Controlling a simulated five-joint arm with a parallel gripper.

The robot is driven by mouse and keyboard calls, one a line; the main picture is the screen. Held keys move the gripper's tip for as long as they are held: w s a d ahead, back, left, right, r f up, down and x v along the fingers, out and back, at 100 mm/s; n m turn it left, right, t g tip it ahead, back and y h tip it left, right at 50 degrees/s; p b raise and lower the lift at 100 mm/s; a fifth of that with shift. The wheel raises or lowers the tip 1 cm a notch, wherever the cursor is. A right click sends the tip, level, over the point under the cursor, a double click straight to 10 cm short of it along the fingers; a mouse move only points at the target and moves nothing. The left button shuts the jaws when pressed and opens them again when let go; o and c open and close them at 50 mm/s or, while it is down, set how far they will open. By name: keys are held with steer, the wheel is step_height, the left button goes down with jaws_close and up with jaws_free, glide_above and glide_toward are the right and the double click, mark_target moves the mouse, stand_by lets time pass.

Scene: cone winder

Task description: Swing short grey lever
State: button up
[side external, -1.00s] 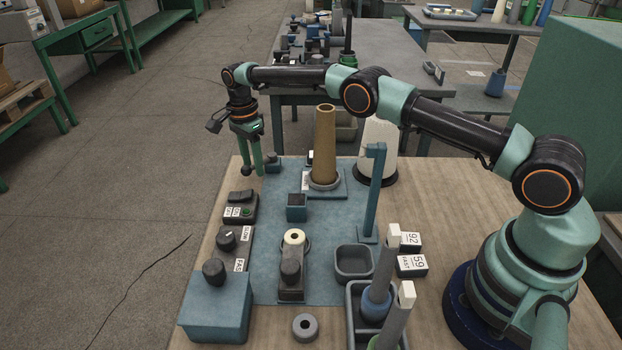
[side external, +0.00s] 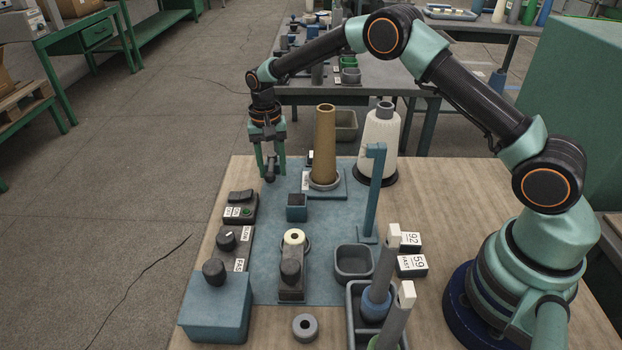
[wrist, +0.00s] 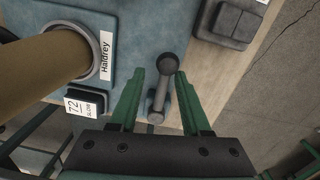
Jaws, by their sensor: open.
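The short grey lever (wrist: 158,92) has a round dark knob and rises from the blue plate. In the wrist view it stands between the two green fingers of my gripper (wrist: 164,80), with a gap on each side. My gripper is open and points down. In the side view my gripper (side external: 271,176) is at the far left corner of the blue plate, and its fingers mostly hide the lever.
A tall brown cone (side external: 324,140) stands right of my gripper, with a white yarn cone (side external: 380,135) behind. A black switch box (side external: 240,207) sits nearer the camera on the left. A blue post (side external: 374,190) stands to the right. Open floor lies left of the table.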

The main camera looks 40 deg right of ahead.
step_height(320, 180, up, 14)
steer(key=s+d+r+n+t, duration=0.3)
steer(key=s+r+n, duration=0.1)
steer(key=s+r, duration=0.6)
steer(key=shift+s+r+t, duration=0.3)
steer(key=shift+s+r, duration=0.05)
steer(key=shift+s, duration=0.8)
steer(key=shift+d, duration=0.1)
steer(key=m+g, duration=0.3)
steer(key=m, duration=0.1)
glide_above(270, 170)
step_height(270, 170, down, 13)
steer(key=f, duration=1.1)
steer(key=shift+s+d+f, duration=0.2)
steer(key=shift+d+f, duration=0.15)
steer(key=shift+d, duration=0.05)
